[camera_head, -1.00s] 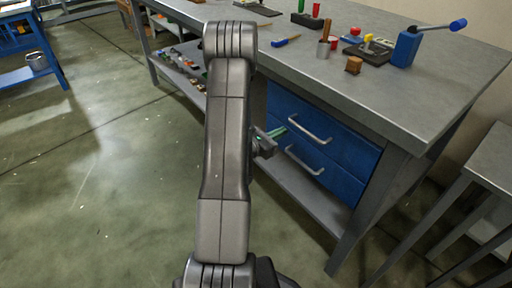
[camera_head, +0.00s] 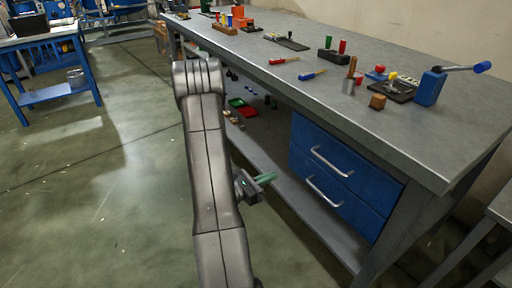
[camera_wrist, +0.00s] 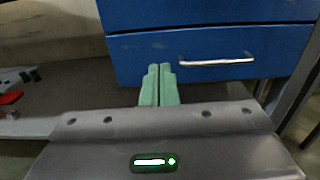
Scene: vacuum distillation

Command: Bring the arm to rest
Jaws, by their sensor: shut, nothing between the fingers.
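My gripper (camera_head: 265,179) is at the middle of the head view, in front of the workbench's lower shelf and left of the blue drawers. Its green fingers are together and hold nothing. The fingers look apart from the drawer. My arm stands folded across the centre of the head view and hides part of the floor and shelf.
Two blue drawers (camera_head: 342,160) hang below. A grey stool is at right, a blue table (camera_head: 50,93) at left. The floor at left is clear.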

